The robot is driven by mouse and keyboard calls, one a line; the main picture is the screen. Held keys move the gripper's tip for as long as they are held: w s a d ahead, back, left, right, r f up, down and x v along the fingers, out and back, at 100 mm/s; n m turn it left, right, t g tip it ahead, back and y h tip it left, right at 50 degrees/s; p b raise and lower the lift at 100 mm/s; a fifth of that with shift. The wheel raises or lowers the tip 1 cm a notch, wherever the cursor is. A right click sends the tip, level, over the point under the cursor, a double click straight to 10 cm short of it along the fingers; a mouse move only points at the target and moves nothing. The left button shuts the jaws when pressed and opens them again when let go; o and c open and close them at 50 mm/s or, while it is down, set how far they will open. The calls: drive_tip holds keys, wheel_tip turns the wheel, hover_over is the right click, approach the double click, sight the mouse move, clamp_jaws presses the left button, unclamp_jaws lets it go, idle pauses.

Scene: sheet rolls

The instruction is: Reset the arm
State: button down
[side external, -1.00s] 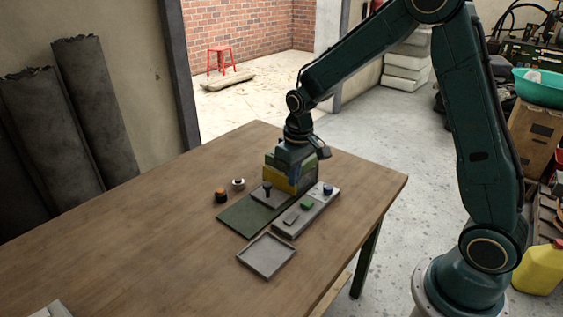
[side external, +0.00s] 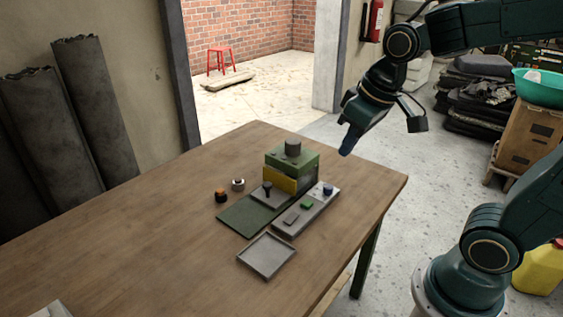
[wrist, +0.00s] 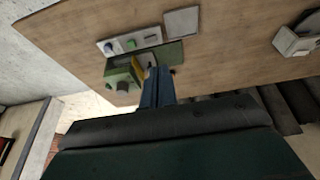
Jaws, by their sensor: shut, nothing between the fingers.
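My gripper (side external: 347,150) is in the air above the far right edge of the table, clear of everything on it. Its fingers are together and hold nothing, and they point down and to the left. In the wrist view the shut fingers (wrist: 158,88) stick out over the table. A green and yellow block-shaped device (side external: 292,165) with a grey round knob on top stands on the table, apart from the gripper. It also shows in the wrist view (wrist: 121,82).
Beside the device are a dark green mat (side external: 243,219), a grey panel with buttons (side external: 296,217) and a shallow grey tray (side external: 267,256). Two small round pieces (side external: 221,195) stand left of it. The table's left part (side external: 130,235) is clear.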

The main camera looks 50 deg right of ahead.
drive_tip(key=s+r+t, duration=0.1)
drive_tip(key=s, duration=0.8)
drive_tip(key=shift+s+a+r+t, duration=0.25)
drive_tip(key=shift+a+r+t, duration=0.05)
drive_tip(key=shift+a, duration=0.15)
idle(0.5)
